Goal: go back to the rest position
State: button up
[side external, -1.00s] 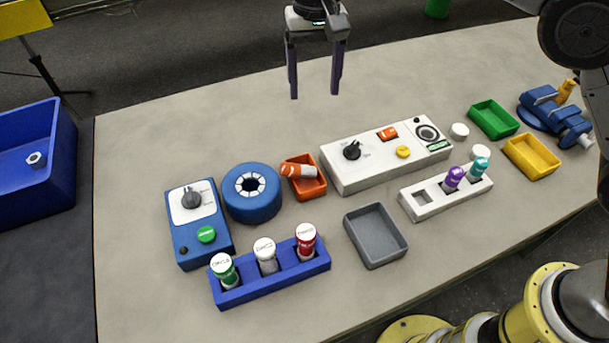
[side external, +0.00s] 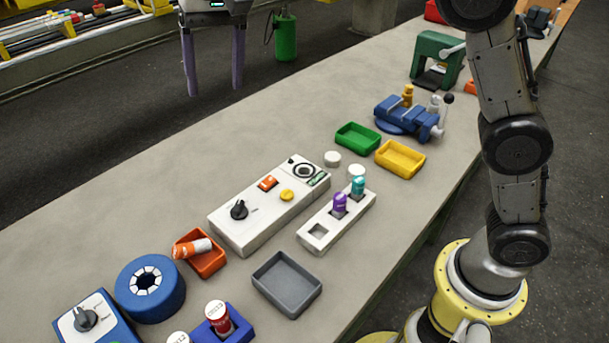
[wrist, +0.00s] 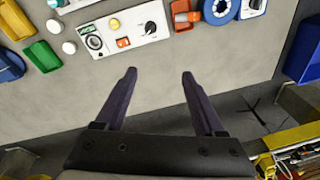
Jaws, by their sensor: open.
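My gripper (side external: 212,92) is open and empty in the side external view, high at the upper left, above and beyond the far edge of the table (side external: 290,120). In the wrist view, my gripper's two dark fingers (wrist: 158,78) are spread apart with nothing between them. The white control box (side external: 268,205) stands on the table, well apart from the fingers. It also shows at the top of the wrist view (wrist: 122,30).
An orange tray (side external: 205,262) holds an orange-and-white cylinder. A blue round holder (side external: 150,308), white rack (side external: 322,235), grey tray (side external: 288,300), green tray (side external: 357,138), yellow tray (side external: 400,165) and blue vise (side external: 405,122) stand on the table. The table's far strip is bare.

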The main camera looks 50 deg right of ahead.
jog(key=s+d+r+t, duration=0.1)
jog(key=s+d+r, duration=0.1)
jog(key=s+d, duration=0.6)
jog(key=s+d+r+t, duration=0.2)
jog(key=s+d+r, duration=0.1)
jog(key=s+d, duration=0.45)
jog(key=s+d+f+n+t, duration=0.1)
jog(key=s+d+f+n, duration=0.3)
jog(key=s+f, duration=0.9)
notch_tip(320, 180, down, 3)
jog(key=shift+d+r+h, duration=0.1)
jog(key=shift+d+h, duration=0.05)
jog(key=shift+h, duration=0.25)
